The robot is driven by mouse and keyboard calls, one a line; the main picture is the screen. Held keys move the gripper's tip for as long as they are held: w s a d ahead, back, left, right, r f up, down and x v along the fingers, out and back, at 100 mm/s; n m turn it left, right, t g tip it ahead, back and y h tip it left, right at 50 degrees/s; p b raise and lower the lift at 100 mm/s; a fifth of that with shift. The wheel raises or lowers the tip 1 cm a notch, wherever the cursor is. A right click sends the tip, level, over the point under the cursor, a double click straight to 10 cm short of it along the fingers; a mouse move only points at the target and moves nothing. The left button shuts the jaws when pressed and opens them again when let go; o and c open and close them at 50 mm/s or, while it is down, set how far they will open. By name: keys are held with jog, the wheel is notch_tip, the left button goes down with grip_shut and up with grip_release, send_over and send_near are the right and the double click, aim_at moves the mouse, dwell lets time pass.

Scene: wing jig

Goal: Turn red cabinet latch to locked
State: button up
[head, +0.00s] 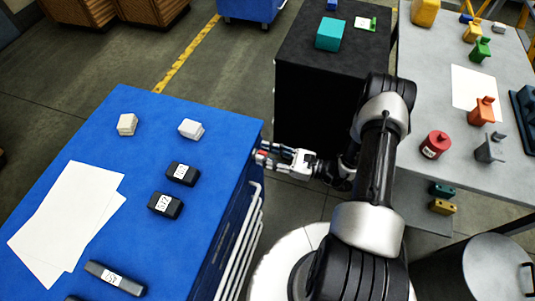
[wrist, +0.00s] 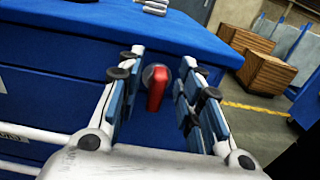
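The red latch (wrist: 156,92) is a short red handle on a round grey mount on the side of the blue cabinet (wrist: 60,65), just under its top edge. In the wrist view it stands close to upright, tilted slightly. My gripper (wrist: 154,95) is open, with one finger on each side of the latch and visible gaps to both. In the head view my gripper (head: 268,152) is at the right side of the blue cabinet (head: 215,120), and a bit of red (head: 262,155) shows between its fingers.
White blocks (head: 190,128), black labelled blocks (head: 180,173) and paper sheets (head: 70,215) lie on the cabinet top. White drawer handles (head: 240,235) stick out below. A black cabinet (head: 300,90) and a grey table (head: 465,140) with several coloured parts stand to the right.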

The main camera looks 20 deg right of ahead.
jog(key=shift+c, duration=0.5)
grip_shut()
jog(key=shift+m, duration=0.3)
jog(key=shift+w+d+f+m+b, duration=0.25)
jog(key=shift+f+m+b, duration=0.1)
jog(key=shift+m, duration=2.5)
jog(key=shift+w+d+f+m+b, duration=0.1)
jog(key=shift+w+f+m+b, duration=0.25)
jog(key=shift+m, duration=2.55)
jog(key=shift+w+d+f+m+b, duration=0.2)
jog(key=shift+m+b, duration=0.2)
jog(key=shift+m, duration=2.45)
